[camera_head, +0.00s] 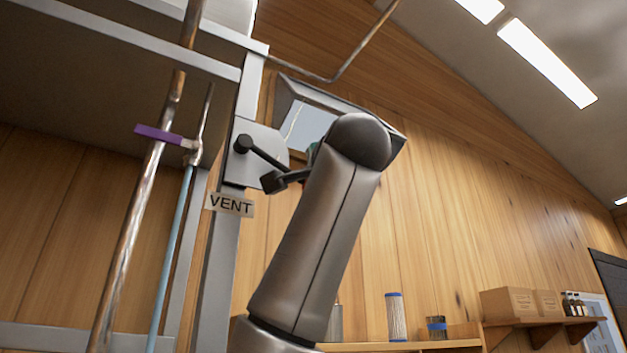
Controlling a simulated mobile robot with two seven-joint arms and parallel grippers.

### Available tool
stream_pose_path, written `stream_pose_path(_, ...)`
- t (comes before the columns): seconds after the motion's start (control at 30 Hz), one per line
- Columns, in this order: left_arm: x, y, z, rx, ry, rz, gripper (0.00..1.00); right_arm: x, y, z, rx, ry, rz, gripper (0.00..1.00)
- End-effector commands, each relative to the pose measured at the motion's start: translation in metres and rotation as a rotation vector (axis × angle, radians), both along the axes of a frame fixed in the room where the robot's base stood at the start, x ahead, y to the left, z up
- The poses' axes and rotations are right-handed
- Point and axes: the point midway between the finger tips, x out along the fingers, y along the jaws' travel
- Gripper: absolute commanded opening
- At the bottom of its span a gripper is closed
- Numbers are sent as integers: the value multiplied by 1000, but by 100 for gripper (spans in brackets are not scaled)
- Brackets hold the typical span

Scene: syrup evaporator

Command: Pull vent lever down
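The vent lever (262,156) is a black rod with a round knob at its upper left end, in front of a pale plate (249,170) on a metal post. A VENT label (229,204) is fixed to the post just below. One arm of mine rises from the bottom, slightly left of centre, and I take it as my left. Its bulky joint hides most of its hand. A dark block just under the lever rod appears to be part of my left gripper (273,182). I cannot tell whether it touches the lever or how its fingers stand. My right gripper is not in view.
A grey-framed panel (308,122) sits behind my arm. A shelf with boxes (508,303) is at lower right.

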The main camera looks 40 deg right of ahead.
Motion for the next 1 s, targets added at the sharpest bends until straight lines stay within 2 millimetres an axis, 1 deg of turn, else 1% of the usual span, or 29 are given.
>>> stream_pose_path(0.03,0,0,-3,0,1,0,100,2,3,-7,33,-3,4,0)
stream_pose_path(0.1,-1,0,-4,0,1,0,100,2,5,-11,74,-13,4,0)
stream_pose_path(0.4,-1,0,-6,-1,2,0,100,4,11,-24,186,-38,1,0)
stream_pose_path(0.97,-1,-1,-7,-1,2,0,100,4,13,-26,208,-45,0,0)
stream_pose_path(1.0,-1,-1,-7,-1,2,0,100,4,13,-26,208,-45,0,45)
